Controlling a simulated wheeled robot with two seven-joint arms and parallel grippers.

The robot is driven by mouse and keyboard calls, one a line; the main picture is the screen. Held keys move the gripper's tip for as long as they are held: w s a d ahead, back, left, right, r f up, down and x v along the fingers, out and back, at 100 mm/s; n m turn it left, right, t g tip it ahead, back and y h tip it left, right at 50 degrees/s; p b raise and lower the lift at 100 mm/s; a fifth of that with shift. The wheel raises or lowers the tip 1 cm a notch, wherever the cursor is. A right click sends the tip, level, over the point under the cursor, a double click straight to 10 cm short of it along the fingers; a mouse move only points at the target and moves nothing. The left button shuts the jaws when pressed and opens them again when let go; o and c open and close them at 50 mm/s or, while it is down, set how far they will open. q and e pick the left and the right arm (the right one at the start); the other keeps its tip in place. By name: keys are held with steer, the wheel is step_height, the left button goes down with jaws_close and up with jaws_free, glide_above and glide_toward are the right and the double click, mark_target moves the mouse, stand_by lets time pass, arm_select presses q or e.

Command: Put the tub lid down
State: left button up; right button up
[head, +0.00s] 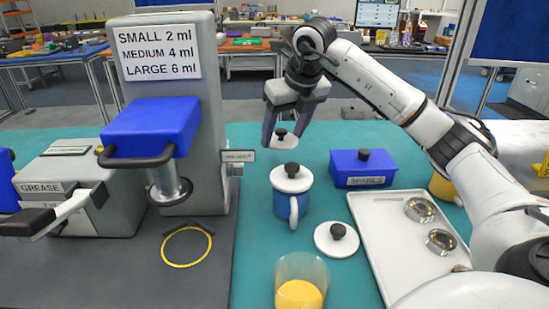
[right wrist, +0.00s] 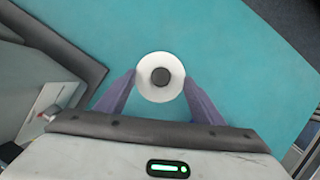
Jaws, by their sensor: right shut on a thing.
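My right gripper (head: 287,132) is shut on a small white round lid with a dark knob, the tub lid (head: 282,143). In the right wrist view the lid (right wrist: 148,88) sits between the two purple fingertips, knob facing the camera. In the head view it appears just behind a blue mug (head: 282,207) that wears its own white lid (head: 291,184). Whether the held lid touches the teal mat (head: 250,265) is hard to tell. Another white lid (head: 325,245) with a dark knob lies on the mat, right of the mug. My left gripper is not in view.
A blue box marked SPARES (head: 363,182) and a pale tray (head: 372,245) with metal rings stand at the right. A clear cup with yellow contents (head: 300,295) is in front. The grey dispenser (head: 190,85) stands left.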

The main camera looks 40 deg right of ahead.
steer(key=f, duration=0.2)
steer(key=shift+s+f, duration=0.2)
steer(key=shift+f, duration=0.2)
steer(key=shift+w+f, duration=0.1)
steer(key=shift+f, duration=2)
steer(key=shift+f+b, duration=0.2)
steer(key=shift+b, duration=0.15)
steer(key=o, duration=1)
steer(key=shift+r, duration=0.15)
steer(key=p+v, duration=0.1)
steer(key=v, duration=1.1)
